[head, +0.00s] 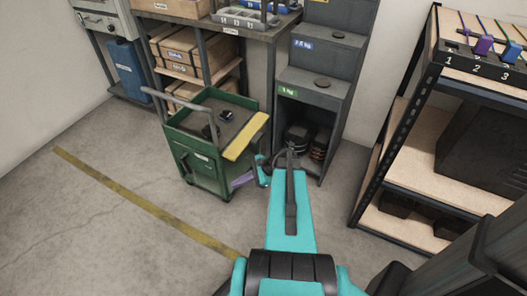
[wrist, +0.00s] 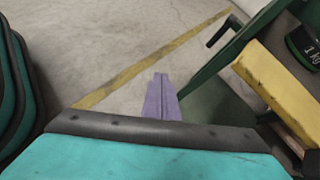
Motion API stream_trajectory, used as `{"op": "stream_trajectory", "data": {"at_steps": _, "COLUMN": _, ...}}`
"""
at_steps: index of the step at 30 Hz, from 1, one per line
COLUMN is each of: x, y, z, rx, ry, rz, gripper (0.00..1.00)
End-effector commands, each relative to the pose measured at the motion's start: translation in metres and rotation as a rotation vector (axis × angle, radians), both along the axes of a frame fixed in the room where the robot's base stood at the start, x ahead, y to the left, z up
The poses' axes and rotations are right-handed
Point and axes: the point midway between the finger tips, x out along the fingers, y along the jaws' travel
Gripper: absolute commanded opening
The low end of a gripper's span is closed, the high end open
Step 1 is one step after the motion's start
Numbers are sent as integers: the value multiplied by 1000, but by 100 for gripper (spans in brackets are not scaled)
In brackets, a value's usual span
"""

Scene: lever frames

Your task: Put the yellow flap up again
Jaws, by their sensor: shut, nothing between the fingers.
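The yellow flap (head: 246,136) runs along the right side of the green cart (head: 196,161). In the head view it looks about level with the cart's top. In the wrist view the yellow flap (wrist: 275,85) is close at the right, slanting across the picture. My gripper (head: 242,180) is low beside the cart's right side, below the flap in the head view. Its purple fingers also show in the wrist view (wrist: 161,90), shut with nothing between them and apart from the flap. Any support under the flap is hidden.
Small dark items (head: 226,115) lie on the cart's top. A grey stepped cabinet (head: 322,90) stands just behind and right of the cart. A shelf unit with levers (head: 425,150) is at the right. The floor left of the cart is clear, crossed by a yellow line (head: 140,202).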

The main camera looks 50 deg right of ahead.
Motion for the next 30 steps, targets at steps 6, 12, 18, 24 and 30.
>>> {"op": "stream_trajectory", "data": {"at_steps": 6, "x": -8, "y": -81, "z": 7, "rx": 114, "ry": -58, "rz": -244, "gripper": 0}}
{"op": "stream_trajectory", "data": {"at_steps": 12, "x": -29, "y": -151, "z": 23, "rx": 222, "ry": -122, "rz": -443, "gripper": 0}}
{"op": "stream_trajectory", "data": {"at_steps": 18, "x": -53, "y": -203, "z": 39, "rx": 306, "ry": -182, "rz": -580, "gripper": 0}}
{"op": "stream_trajectory", "data": {"at_steps": 24, "x": -64, "y": -221, "z": 48, "rx": 342, "ry": -207, "rz": -630, "gripper": 0}}
{"op": "stream_trajectory", "data": {"at_steps": 30, "x": -64, "y": -222, "z": 49, "rx": 344, "ry": -208, "rz": -632, "gripper": 0}}
